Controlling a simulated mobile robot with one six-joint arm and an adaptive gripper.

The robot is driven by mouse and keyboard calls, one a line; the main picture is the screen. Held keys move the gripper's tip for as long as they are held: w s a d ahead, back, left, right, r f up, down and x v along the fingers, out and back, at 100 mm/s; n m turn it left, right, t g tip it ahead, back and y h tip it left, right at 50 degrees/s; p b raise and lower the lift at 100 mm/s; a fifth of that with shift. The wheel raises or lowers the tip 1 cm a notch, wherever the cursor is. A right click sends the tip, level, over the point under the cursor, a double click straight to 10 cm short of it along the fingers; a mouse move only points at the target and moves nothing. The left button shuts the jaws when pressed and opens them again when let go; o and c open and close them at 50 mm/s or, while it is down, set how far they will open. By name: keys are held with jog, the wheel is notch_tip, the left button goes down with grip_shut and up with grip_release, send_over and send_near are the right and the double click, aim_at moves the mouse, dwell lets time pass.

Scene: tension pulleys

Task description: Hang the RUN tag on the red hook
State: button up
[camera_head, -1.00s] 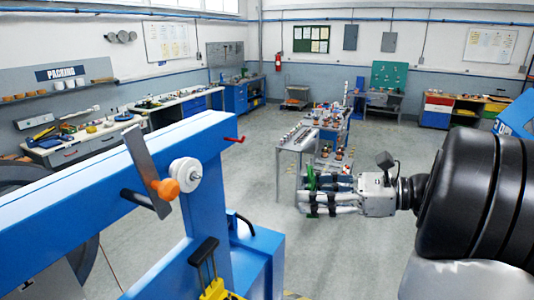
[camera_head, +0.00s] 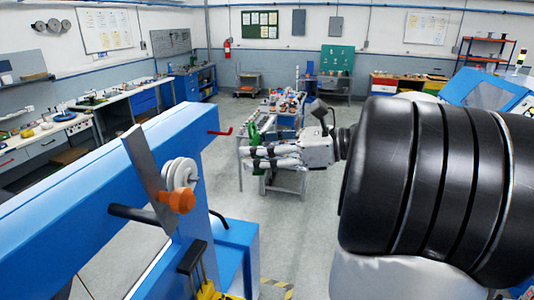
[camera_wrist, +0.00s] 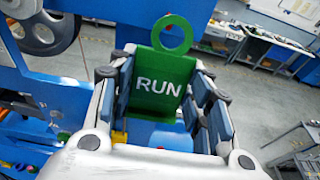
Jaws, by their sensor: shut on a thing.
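The RUN tag (camera_wrist: 160,88) is a green plate with white letters and a green ring at its top. In the wrist view it stands upright between the fingers of my gripper (camera_wrist: 162,95), ring clear above them. In the head view my gripper (camera_head: 250,158) is shut on the green tag (camera_head: 254,134), which is partly hidden by the fingers. The red hook (camera_head: 220,132) sticks out to the right from the end of the blue beam. The tag appears just right of and below the hook in the picture, with a gap between; their depth is unclear.
The blue beam (camera_head: 90,178) and its post fill the left. A grey lever (camera_head: 147,170), white pulley (camera_head: 180,174) and orange knob (camera_head: 178,201) are on the frame. A cart (camera_head: 285,115) stands behind my gripper. Open floor lies between.

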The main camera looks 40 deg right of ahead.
jog(key=b+x, duration=0.2)
jog(key=x, duration=0.5)
jog(key=shift+w, duration=0.35)
dwell(0.4)
jog(key=shift+a+f, duration=0.15)
jog(key=shift+a, duration=0.05)
dwell(0.4)
jog(key=o, duration=1.1)
jog(key=shift+o, duration=0.2)
jog(key=v, duration=1.2)
